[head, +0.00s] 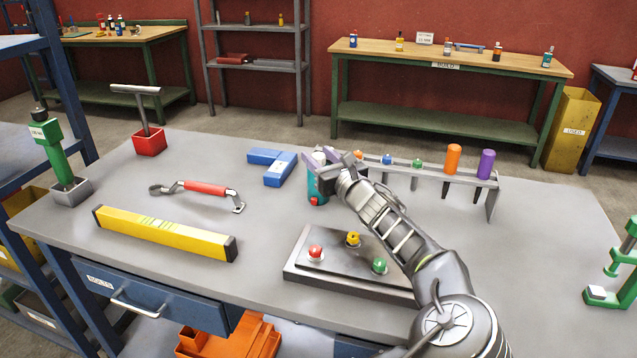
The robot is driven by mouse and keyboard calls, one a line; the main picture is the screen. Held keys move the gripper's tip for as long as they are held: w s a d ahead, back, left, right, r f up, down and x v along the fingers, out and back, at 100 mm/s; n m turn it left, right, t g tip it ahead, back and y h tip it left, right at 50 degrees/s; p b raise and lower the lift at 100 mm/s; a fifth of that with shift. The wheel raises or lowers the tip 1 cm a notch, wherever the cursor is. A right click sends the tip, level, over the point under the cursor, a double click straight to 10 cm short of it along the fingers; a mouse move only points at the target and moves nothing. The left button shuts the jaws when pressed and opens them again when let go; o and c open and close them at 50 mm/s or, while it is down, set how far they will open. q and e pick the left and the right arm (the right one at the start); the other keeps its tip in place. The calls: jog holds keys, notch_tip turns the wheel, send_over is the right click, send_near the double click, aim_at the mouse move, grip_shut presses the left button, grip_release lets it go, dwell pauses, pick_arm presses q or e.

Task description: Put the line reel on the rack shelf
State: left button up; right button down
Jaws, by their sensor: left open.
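My left gripper (335,166) is open above the middle of the grey workbench, its arm reaching up from the lower right. Just beside and partly behind its fingers stands a small teal object (316,190) with a pale top and a red mark. The gripper covers part of it, and I cannot tell whether they touch. No object is clearly recognisable as the line reel; the teal object is too hidden to name. A blue rack (68,85) with shelves stands at the left edge. A grey shelf rack (255,64) stands at the back wall. My right gripper is not in view.
The grey workbench (150,275) holds a yellow level (165,234), a red-handled tool (205,188), blue blocks (275,172), a button panel (320,270) and a peg rack (490,205). A green tool (58,150) and a red-based tool (149,142) stand left.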

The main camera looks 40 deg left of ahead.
aim_at(315, 153)
pick_arm(q)
jog(key=x, duration=0.4)
jog(key=shift+w, duration=0.1)
jog(key=shift+d, duration=0.1)
jog(key=shift+c, duration=0.2)
grip_shut()
dwell(0.4)
dwell(0.9)
